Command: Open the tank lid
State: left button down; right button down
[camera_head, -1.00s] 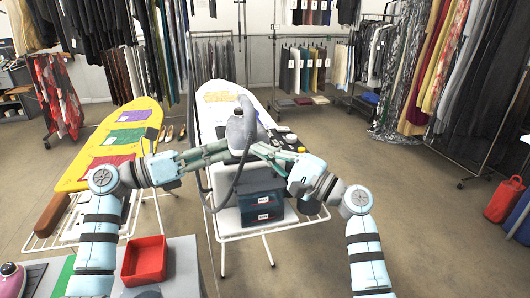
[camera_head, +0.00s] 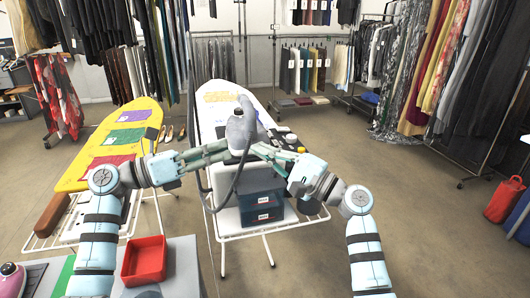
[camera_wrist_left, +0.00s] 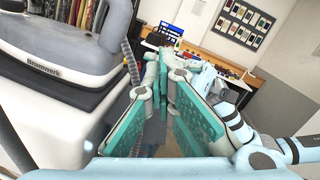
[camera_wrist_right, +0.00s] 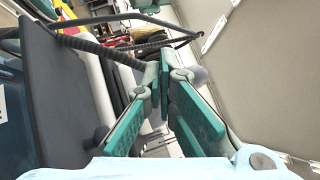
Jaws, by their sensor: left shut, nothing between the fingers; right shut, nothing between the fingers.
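The steam station's dark blue tank box (camera_head: 262,207) stands on the near end of the white ironing board, with white labels on its front. A grey iron (camera_head: 238,132) rests on top; its side shows in the left wrist view (camera_wrist_left: 70,50). I cannot pick out the tank lid or tell whether it is open. My left gripper (camera_head: 228,147) is shut and empty, close beside the iron; its fingers meet in the left wrist view (camera_wrist_left: 158,62). My right gripper (camera_head: 254,149) is shut and empty right of the iron, beside a dark panel (camera_wrist_right: 60,95).
A grey hose (camera_head: 207,190) loops down left of the tank. The white board (camera_head: 220,118) extends behind, with small dark items right of the iron. A yellow board (camera_head: 95,160) stands left. A red bin (camera_head: 144,261) is in front at left.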

pick_arm(q)
jog(key=c, duration=2.4)
grip_release()
jog(key=c, duration=1.5)
grip_release()
